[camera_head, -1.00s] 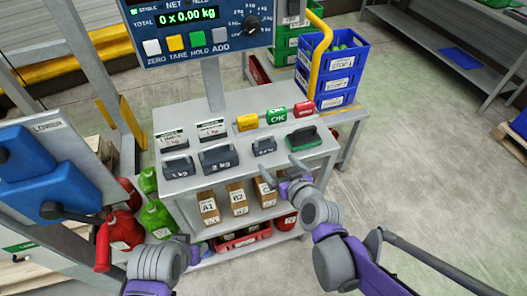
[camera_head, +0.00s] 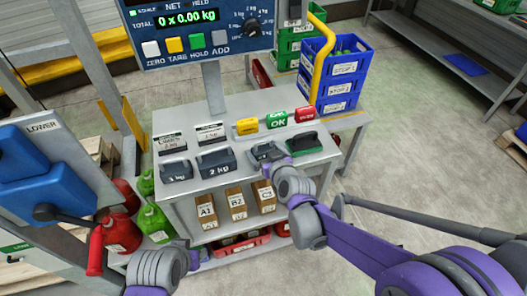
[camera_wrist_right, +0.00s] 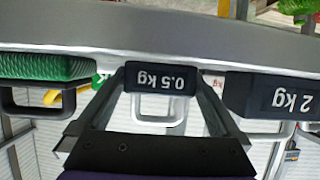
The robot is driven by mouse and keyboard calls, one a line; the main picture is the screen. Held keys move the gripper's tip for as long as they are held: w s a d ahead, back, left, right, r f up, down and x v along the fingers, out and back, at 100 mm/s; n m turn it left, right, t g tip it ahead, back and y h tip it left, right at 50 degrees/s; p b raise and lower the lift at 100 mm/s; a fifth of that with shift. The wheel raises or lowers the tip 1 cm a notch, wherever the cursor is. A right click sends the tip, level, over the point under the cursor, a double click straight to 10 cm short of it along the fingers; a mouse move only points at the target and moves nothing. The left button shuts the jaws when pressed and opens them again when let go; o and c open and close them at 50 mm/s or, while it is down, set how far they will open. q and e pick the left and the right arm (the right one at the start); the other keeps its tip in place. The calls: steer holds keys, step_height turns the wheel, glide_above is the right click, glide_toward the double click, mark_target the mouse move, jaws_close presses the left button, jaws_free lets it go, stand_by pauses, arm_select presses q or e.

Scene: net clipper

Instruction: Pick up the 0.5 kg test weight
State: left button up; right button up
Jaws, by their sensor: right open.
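The dark 0.5 kg test weight (camera_wrist_right: 163,82) stands on the grey table's top, its label upside down in the right wrist view. A light grey handle loop shows on it. My right gripper (camera_head: 268,153) is at the weight in the head view and hides much of it. In the right wrist view the two fingers of this open gripper (camera_wrist_right: 161,90) lie on either side of the weight. I cannot tell whether they touch it. My left arm (camera_head: 160,268) is low at the left in the head view, and its gripper's jaws cannot be made out.
The 2 kg weight (camera_head: 217,163) and 1 kg weight (camera_head: 176,170) stand left of my right gripper. Labelled boxes (camera_head: 236,203) fill the shelf below.

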jaws_close()
stand_by(0.5)
